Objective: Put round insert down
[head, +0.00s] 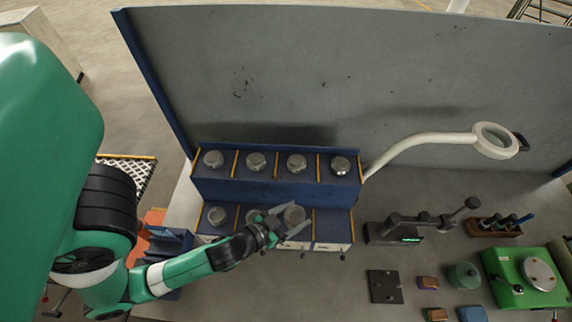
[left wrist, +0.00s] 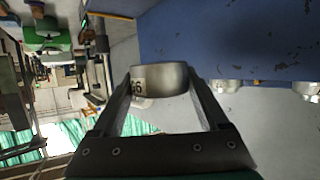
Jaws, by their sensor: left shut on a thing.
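My left gripper (head: 290,221) is shut on a round metal insert (head: 294,213) at the lower shelf of the blue rack (head: 270,184). In the left wrist view the same gripper (left wrist: 165,92) has a finger on each side of the insert (left wrist: 172,78), which carries a partly visible dark number ending in 6. I cannot tell whether the insert touches the shelf. The right lower compartment (head: 331,222) looks empty. My right gripper is not in view.
A magnifier lamp (head: 420,143) arches at right. A dark stand (head: 405,230), black plate (head: 385,286) and green device (head: 522,278) sit on the bench. A grey panel (head: 330,80) rises behind.

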